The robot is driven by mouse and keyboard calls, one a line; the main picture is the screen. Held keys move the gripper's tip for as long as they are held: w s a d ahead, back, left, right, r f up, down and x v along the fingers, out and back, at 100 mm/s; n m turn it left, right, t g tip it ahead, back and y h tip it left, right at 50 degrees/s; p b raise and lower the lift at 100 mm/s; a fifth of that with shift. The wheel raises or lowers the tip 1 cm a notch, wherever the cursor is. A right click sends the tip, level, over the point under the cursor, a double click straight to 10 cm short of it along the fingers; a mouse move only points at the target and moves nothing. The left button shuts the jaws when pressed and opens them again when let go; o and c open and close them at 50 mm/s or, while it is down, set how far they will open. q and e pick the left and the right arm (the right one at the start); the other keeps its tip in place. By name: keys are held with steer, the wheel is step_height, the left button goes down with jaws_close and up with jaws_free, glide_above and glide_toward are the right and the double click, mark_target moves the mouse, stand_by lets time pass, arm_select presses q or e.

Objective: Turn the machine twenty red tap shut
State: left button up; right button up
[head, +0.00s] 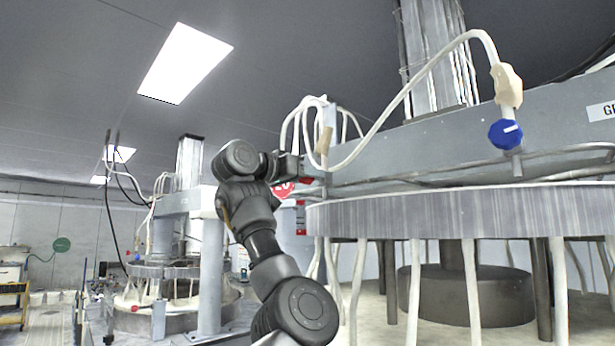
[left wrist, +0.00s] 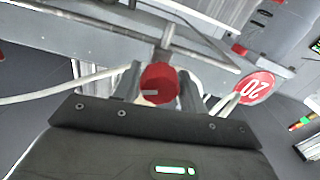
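The machine twenty red tap (left wrist: 159,84) is a round red knob with a white mark, under a pipe on a grey beam, in the left wrist view. My left gripper's fingers (left wrist: 161,80) stand on either side of it, very close. I cannot tell whether they press on it. In the head view my left gripper (head: 298,166) is raised at the left end of the large machine's beam, and a small red patch beside it may be the tap. A red round sign reading 20 (left wrist: 256,88) hangs to the right of the tap. My right gripper is not in view.
A blue tap (head: 506,134) hangs from the beam (head: 430,140) at the right. A large round platen (head: 450,212) lies below the beam. White hoses (left wrist: 60,90) run close to the gripper. Another machine (head: 180,270) stands farther back at the left.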

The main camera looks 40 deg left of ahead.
arm_select(q)
steer(key=shift+w+d, duration=0.1)
steer(key=shift+c, duration=1.1)
steer(key=c, duration=0.3)
steer(key=shift+f+n+b, duration=0.2)
steer(key=shift+n+b, duration=0.9)
steer(key=shift+n, duration=0.4)
steer(key=shift+c, duration=0.2)
steer(key=n+b, duration=0.1)
steer(key=n, duration=0.2)
steer(key=shift+n, duration=0.3)
steer(key=n+b, duration=0.1)
steer(key=n, duration=0.2)
steer(key=shift+r+n, duration=0.1)
steer(key=shift+n, duration=0.2)
steer(key=shift+r+n+b, duration=0.1)
steer(key=shift+n+b, duration=0.25)
steer(key=shift+n, duration=1.45)
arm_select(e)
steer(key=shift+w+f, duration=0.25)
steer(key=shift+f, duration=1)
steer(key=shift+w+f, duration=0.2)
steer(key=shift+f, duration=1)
